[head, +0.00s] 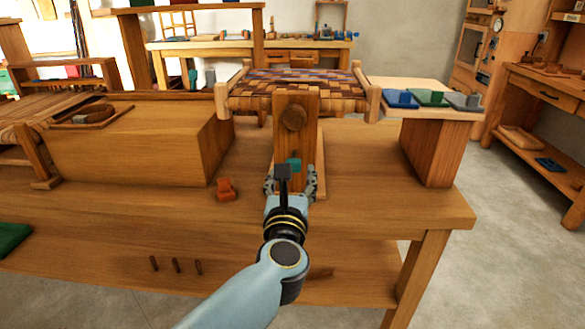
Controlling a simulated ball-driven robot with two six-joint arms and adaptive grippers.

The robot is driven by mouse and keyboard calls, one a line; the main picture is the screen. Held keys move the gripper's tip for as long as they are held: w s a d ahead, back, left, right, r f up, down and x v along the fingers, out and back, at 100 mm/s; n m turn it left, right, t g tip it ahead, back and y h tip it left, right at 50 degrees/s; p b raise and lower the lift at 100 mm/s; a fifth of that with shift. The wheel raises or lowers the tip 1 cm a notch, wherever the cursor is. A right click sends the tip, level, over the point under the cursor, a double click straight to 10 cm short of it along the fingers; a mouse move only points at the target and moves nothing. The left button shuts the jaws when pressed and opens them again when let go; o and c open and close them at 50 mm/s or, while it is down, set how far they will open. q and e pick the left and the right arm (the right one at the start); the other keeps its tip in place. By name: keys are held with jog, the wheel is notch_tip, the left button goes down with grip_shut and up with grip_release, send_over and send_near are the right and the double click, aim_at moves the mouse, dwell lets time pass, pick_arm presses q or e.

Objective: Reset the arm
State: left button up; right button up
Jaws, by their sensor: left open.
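My left arm comes in from the lower left. My left gripper (291,183) is open at the front of the wooden upright post (294,140), with its fingers spread to either side of the post's lower part. A small teal piece (294,164) and a dark grey block (282,171) show between the fingers; I cannot tell whether the gripper touches them. The woven bark seat (300,88) with its wooden frame stands behind the post. My right gripper is not in view.
The workbench (370,225) has a small orange-brown piece (226,189) left of my gripper. A large wooden box (130,145) stands at left. A block (432,150) at right carries blue (401,98), green and grey pieces. The bench top at front right is clear.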

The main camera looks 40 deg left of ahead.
pick_arm(q)
jog(key=shift+s+d, duration=0.3)
jog(key=shift+s, duration=0.15)
jog(key=shift+f, duration=0.1)
jog(key=s+d+f+m+g+h, duration=0.1)
jog(key=s+f+m+g+h, duration=0.15)
jog(key=s+f+m, duration=0.7)
jog(key=s+f+m+g+h, duration=0.1)
jog(key=s+f+m+h, duration=0.4)
jog(key=f, duration=0.8)
jog(key=s+d+f+m+g, duration=0.1)
jog(key=s+f+m+g, duration=0.1)
jog(key=s+f+m, duration=0.6)
jog(key=s+a+f+m+g, duration=0.1)
jog(key=s+f+m+g, duration=0.3)
jog(key=s+f+m, duration=0.3)
jog(key=s+a+f+m+g, duration=0.1)
jog(key=s+f+m+g, duration=0.4)
jog(key=s+m, duration=0.8)
jog(key=s+f+h, duration=0.1)
jog(key=s+f, duration=0.1)
jog(key=s, duration=0.2)
jog(key=shift+s, duration=0.35)
jog(key=shift+w+a+f, duration=0.1)
